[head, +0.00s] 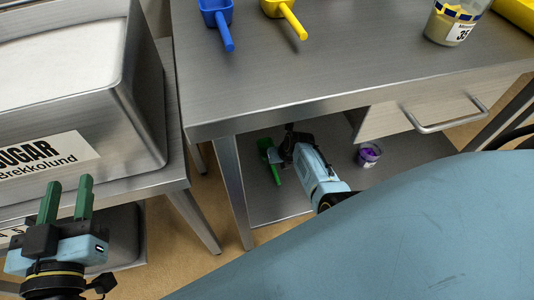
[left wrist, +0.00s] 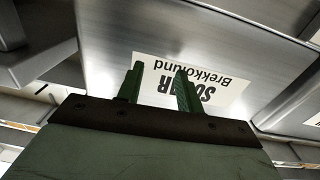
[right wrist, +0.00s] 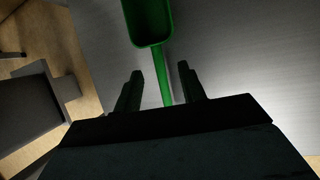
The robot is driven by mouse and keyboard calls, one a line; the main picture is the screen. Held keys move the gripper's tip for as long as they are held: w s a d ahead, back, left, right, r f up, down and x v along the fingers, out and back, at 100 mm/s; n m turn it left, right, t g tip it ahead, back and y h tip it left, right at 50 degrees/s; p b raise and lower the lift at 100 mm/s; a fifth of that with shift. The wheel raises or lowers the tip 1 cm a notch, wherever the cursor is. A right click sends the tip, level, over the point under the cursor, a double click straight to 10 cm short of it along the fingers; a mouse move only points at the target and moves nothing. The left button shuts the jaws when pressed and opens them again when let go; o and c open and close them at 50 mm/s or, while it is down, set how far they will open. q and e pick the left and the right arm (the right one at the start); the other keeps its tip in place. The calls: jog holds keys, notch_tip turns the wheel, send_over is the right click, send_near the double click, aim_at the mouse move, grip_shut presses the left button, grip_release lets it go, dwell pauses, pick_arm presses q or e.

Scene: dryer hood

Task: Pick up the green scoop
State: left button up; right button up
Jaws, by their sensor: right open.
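The green scoop (head: 270,156) lies on the lower metal shelf under the table. In the right wrist view the scoop (right wrist: 149,22) has its bowl at the top, and its handle runs down between the two fingers. My right gripper (right wrist: 157,82) is open around the line of the handle; whether it touches the handle I cannot tell. In the head view my right gripper (head: 287,146) is beside the scoop, its fingers partly hidden. My left gripper (head: 68,197) is open and empty in front of the sugar bin; it also shows in the left wrist view (left wrist: 158,82).
A blue scoop (head: 218,20), a yellow scoop (head: 284,14) and a labelled tub (head: 452,24) are on the tabletop (head: 340,60). A purple-filled cup (head: 368,155) stands on the lower shelf (head: 265,205). The sugar bin (head: 75,90) is at left. A drawer handle (head: 445,118) juts out.

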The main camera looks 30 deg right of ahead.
jog(key=shift+b+x, duration=1)
jog(key=shift+b, duration=0.15)
jog(key=shift+w+f+b, duration=0.25)
jog(key=shift+f+b, duration=0.45)
jog(key=shift+b, duration=0.15)
jog(key=shift+w+a+f, duration=0.1)
jog(key=shift+f, duration=0.05)
pick_arm(q)
jog(key=s+r+t+h, duration=0.2)
jog(key=s+r+t, duration=0.1)
jog(key=r+t, duration=0.5)
jog(key=shift+s+r+t+h, duration=0.3)
jog(key=shift+r+t+h, duration=0.1)
jog(key=shift+r, duration=0.25)
pick_arm(e)
jog(key=shift+c, duration=0.4)
grip_shut()
